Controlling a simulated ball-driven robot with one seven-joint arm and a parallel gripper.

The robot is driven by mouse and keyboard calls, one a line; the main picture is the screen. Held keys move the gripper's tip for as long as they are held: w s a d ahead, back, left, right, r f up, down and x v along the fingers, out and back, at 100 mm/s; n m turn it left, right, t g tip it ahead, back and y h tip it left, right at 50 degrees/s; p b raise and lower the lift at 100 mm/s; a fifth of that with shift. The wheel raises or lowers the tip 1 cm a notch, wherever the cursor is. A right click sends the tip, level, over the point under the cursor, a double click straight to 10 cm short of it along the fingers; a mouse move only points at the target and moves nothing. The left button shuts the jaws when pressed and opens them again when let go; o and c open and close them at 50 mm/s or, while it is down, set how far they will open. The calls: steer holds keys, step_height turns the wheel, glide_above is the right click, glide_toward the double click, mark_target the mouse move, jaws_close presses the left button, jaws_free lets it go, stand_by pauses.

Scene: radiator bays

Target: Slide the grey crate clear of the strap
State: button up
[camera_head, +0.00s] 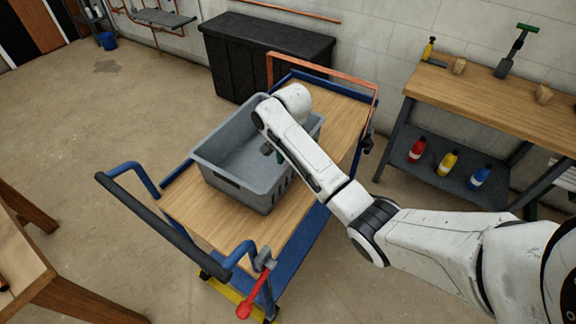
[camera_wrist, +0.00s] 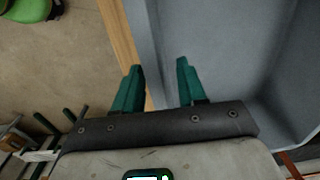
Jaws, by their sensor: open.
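The grey crate (camera_head: 238,190) is an open, empty-looking tub on the wooden top of a blue trolley (camera_head: 190,207). An orange band (camera_head: 325,71), which looks like the strap, rises over the trolley's far end, beyond the crate. My arm hides part of the crate's far right side, so I cannot tell how close crate and band are there. My gripper (camera_wrist: 159,66) is open and empty, with two green fingers. In the wrist view the crate's wall (camera_wrist: 152,30) shows between and beyond the fingers; I cannot tell whether they touch it. In the head view my arm mostly hides the gripper.
A blue and black push handle (camera_head: 150,225) stands at the trolley's near left end, with a red lever (camera_head: 252,291) at the near corner. A black chest (camera_head: 262,50) stands behind. A workbench (camera_head: 490,95) is at right, a wooden table (camera_head: 75,275) at lower left.

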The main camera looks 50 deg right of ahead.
step_height(320, 180, up, 6)
steer(key=shift+f, duration=0.1)
steer(key=shift+d+r, duration=0.1)
steer(key=shift+r, duration=0.45)
steer(key=shift+s+r+p, duration=0.15)
steer(key=shift+r+p, duration=0.15)
steer(key=shift+r, duration=0.25)
